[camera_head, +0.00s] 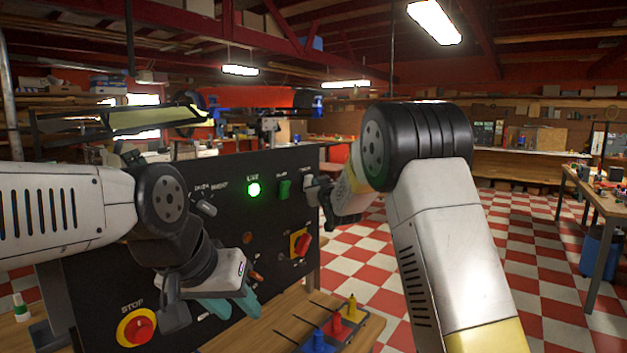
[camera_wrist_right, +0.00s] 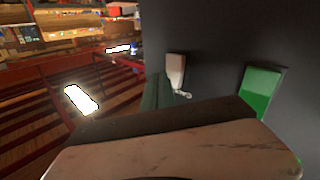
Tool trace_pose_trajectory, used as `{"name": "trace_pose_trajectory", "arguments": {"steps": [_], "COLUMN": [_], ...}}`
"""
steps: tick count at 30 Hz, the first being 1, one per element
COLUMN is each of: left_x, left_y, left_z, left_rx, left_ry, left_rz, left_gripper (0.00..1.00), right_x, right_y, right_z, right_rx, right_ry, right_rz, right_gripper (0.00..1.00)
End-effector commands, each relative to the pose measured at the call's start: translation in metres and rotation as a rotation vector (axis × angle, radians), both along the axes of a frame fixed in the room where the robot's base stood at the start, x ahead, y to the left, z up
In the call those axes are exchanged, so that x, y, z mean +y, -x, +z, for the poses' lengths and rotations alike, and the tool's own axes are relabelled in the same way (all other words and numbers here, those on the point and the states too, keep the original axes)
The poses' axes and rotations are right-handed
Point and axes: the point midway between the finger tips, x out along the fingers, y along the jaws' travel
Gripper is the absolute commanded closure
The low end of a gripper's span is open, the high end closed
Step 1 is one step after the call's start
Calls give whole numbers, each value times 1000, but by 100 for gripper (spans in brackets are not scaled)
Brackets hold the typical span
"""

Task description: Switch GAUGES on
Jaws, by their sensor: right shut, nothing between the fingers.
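A black control panel (camera_head: 215,240) stands upright on a wooden bench. On its upper right are a lit green lamp (camera_head: 254,190), a green rocker switch (camera_head: 285,190) and a pale rocker switch (camera_head: 307,182). The labels are too small to read surely, so I cannot tell which is GAUGES. In the right wrist view, the pale switch (camera_wrist_right: 176,70) and green switch (camera_wrist_right: 262,95) show. My right gripper (camera_wrist_right: 168,95) is shut and empty, close to the pale switch; contact is unclear. My left gripper (camera_head: 231,305) is open, with teal fingertips apart, before the panel's lower part.
A red STOP button (camera_head: 140,329) on yellow is at the panel's lower left. A red rotary switch (camera_head: 302,244) on yellow is at the right. Blue (camera_head: 319,341), red (camera_head: 337,325) and yellow (camera_head: 352,308) pieces stand on the bench.

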Motion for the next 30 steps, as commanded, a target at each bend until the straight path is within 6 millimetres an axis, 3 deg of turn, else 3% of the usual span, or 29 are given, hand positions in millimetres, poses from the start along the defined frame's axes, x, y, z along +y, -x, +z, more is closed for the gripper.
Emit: {"name": "trace_pose_trajectory", "arguments": {"steps": [30], "left_x": [0], "left_y": [0], "left_z": [0], "left_rx": [0], "left_ry": [0], "left_rz": [0], "left_gripper": [64], "right_x": [7], "right_y": [-5], "right_z": [4], "right_rx": [1], "right_ry": [0], "right_rz": [0], "right_gripper": [100]}}
